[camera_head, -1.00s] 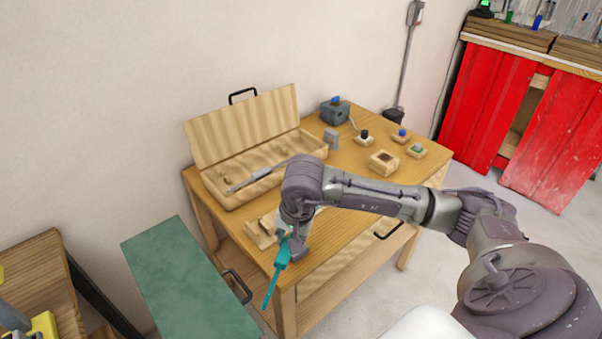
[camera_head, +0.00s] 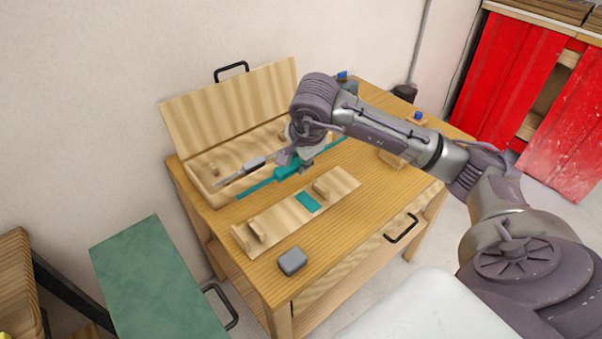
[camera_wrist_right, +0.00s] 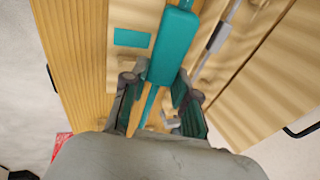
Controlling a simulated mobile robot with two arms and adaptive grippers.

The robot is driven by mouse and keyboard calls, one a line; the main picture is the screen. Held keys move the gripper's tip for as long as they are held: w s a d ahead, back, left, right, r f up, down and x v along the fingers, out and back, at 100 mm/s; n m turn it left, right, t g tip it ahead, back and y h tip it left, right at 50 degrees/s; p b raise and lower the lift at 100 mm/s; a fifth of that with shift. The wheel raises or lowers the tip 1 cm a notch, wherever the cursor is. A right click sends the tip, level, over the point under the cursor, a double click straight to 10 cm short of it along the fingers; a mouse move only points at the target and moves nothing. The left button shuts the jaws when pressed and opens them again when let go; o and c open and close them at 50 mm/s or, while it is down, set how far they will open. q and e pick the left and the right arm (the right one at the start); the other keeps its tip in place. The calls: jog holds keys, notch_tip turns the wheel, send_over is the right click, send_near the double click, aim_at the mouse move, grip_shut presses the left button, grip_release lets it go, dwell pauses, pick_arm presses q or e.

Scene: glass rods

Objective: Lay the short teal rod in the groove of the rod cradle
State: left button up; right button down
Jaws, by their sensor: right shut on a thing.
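My right gripper (camera_head: 300,160) is shut on the short teal rod (camera_head: 258,186), which has a thicker teal middle. The rod is held aslant above the table, between the open wooden box and the rod cradle, apart from the cradle in the head view. The rod cradle (camera_head: 277,222) is a pale wooden board with two upright supports and a teal patch (camera_head: 307,202) between them. In the right wrist view the rod's thick part (camera_wrist_right: 174,45) extends beyond the fingers (camera_wrist_right: 158,95), and the cradle's patch (camera_wrist_right: 132,38) lies beside it. My left gripper is not seen.
The open wooden box (camera_head: 188,185) with a grey rod (camera_head: 238,174) stands behind the held rod. A grey block (camera_head: 292,261) sits near the table's front left edge. A green surface (camera_head: 150,275) is at lower left. The table's front right is clear.

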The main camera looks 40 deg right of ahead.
jog(key=f+b, duration=0.3)
jog(key=shift+s+a+f, duration=0.15)
jog(key=shift+a+f, duration=0.05)
jog(key=shift+f+b, duration=0.3)
jog(key=shift+f, duration=0.05)
jog(key=shift+t, duration=0.3)
notch_tip(320, 180, down, 8)
jog(key=b, duration=0.5)
jog(key=shift+d+r, duration=0.15)
jog(key=shift+r, duration=0.1)
jog(key=shift+f+b, duration=0.25)
jog(key=shift+b, duration=0.15)
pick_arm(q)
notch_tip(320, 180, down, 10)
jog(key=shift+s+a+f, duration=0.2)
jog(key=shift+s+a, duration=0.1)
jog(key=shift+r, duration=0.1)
pick_arm(e)
jog(key=shift+r, duration=0.2)
